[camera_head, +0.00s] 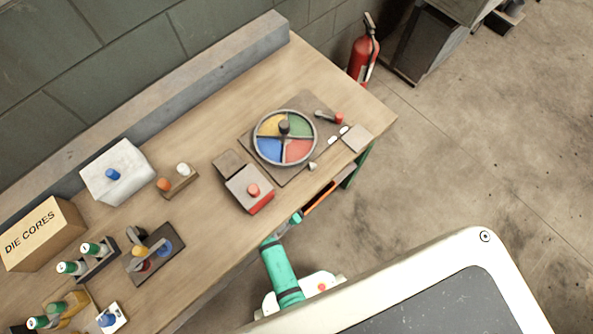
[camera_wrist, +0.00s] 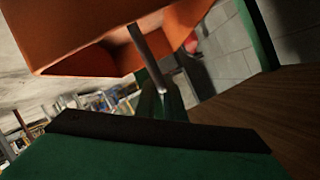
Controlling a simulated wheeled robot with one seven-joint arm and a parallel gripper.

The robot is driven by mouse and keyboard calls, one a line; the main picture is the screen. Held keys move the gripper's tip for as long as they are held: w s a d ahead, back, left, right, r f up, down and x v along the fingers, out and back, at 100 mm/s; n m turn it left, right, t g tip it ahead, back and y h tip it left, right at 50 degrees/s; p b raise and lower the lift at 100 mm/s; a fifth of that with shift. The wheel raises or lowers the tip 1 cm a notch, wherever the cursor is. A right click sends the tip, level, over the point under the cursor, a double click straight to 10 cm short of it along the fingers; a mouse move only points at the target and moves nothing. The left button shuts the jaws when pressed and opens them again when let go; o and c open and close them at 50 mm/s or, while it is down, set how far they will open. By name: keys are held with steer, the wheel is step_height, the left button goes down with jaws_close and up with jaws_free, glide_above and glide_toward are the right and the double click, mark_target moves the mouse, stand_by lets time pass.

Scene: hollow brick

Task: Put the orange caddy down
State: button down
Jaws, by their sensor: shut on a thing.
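The orange caddy (camera_wrist: 110,42) fills the upper part of the wrist view. A grey metal rod (camera_wrist: 148,55) runs from it toward my gripper. In the head view, a strip of the caddy (camera_head: 320,197) shows low beside the bench's front edge. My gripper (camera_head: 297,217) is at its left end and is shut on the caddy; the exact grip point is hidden. The dark and green part of my gripper (camera_wrist: 155,138) crosses the bottom of the wrist view. The caddy's contents cannot be made out.
The wooden bench (camera_head: 215,135) holds a round coloured wheel (camera_head: 270,151), a red-and-grey box with a button (camera_head: 250,190), a white block (camera_head: 105,180) and a "DIE CORES" box (camera_head: 45,235). Bare bench lies left of the wheel. A fire extinguisher (camera_head: 363,58) stands beyond the bench end.

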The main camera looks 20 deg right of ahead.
steer(key=shift+w+a+f, duration=0.3)
steer(key=shift+w+f, duration=0.3)
steer(key=shift+w, duration=0.2)
steer(key=shift+w+a+f, duration=0.25)
steer(key=shift+w+f, duration=0.3)
steer(key=shift+w, duration=0.2)
steer(key=shift+w+a+f, duration=0.3)
steer(key=shift+w+f, duration=0.3)
steer(key=shift+w, duration=0.2)
steer(key=shift+f, duration=0.1)
steer(key=c, duration=1.8)
jaws_free()
steer(key=shift+c, duration=0.2)
steer(key=v, duration=1.2)
